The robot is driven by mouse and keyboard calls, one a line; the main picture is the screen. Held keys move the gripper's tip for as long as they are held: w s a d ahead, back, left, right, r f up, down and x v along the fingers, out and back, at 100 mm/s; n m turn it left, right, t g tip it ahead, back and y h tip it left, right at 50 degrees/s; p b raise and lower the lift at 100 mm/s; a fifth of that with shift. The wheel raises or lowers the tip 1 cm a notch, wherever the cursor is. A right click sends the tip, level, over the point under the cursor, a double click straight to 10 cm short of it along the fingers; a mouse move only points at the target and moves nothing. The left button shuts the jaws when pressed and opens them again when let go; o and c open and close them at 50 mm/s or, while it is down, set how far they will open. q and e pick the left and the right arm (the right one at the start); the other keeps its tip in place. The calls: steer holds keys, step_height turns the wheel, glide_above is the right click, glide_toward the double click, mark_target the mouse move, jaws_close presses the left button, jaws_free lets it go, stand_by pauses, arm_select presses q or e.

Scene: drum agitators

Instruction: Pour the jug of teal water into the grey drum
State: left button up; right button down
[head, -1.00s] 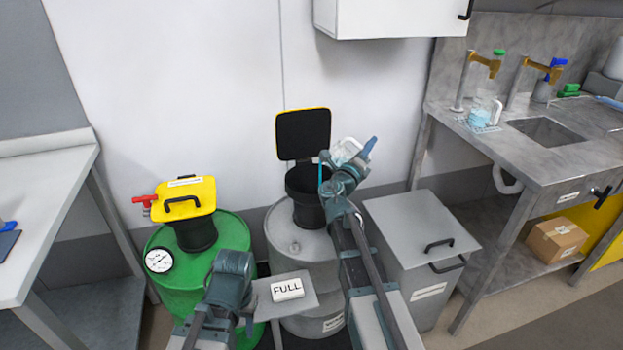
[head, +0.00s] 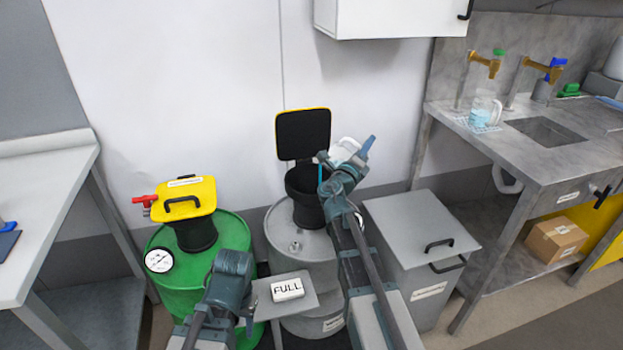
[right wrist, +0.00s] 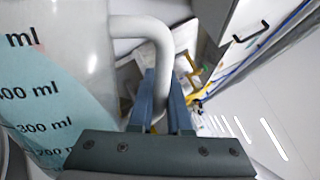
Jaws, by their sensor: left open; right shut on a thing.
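The jug (head: 346,149) is a clear, white-handled vessel, tipped over the black funnel (head: 304,196) of the grey drum (head: 298,246). A thin teal streak runs down from its lip into the funnel's mouth. In the right wrist view the jug (right wrist: 50,85) shows ml marks and teal water lying slanted inside. My right gripper (head: 362,152) is shut on the jug's handle, which also shows in the right wrist view (right wrist: 186,38). The funnel's black lid stands open behind it. My left gripper (head: 247,318) is open, low in front of the green drum; its fingertips are hard to make out.
A green drum (head: 166,277) with a closed yellow lid (head: 184,198) and a gauge stands left. A grey bin (head: 421,235) stands right. Another jug (head: 486,108) with bluish liquid is by the sink.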

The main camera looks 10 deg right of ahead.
arm_select(q)
steer(key=shift+a+r, duration=0.1)
steer(key=shift+a, duration=0.1)
arm_select(e)
steer(key=shift+w+a+r+n+t+y, duration=0.2)
steer(key=shift+w+a+n, duration=0.15)
steer(key=shift+n, duration=0.4)
steer(key=shift+w+a+r+n+t+y, duration=0.1)
steer(key=shift+w+a+n+t, duration=0.25)
steer(key=shift+n, duration=0.4)
stand_by(1.4)
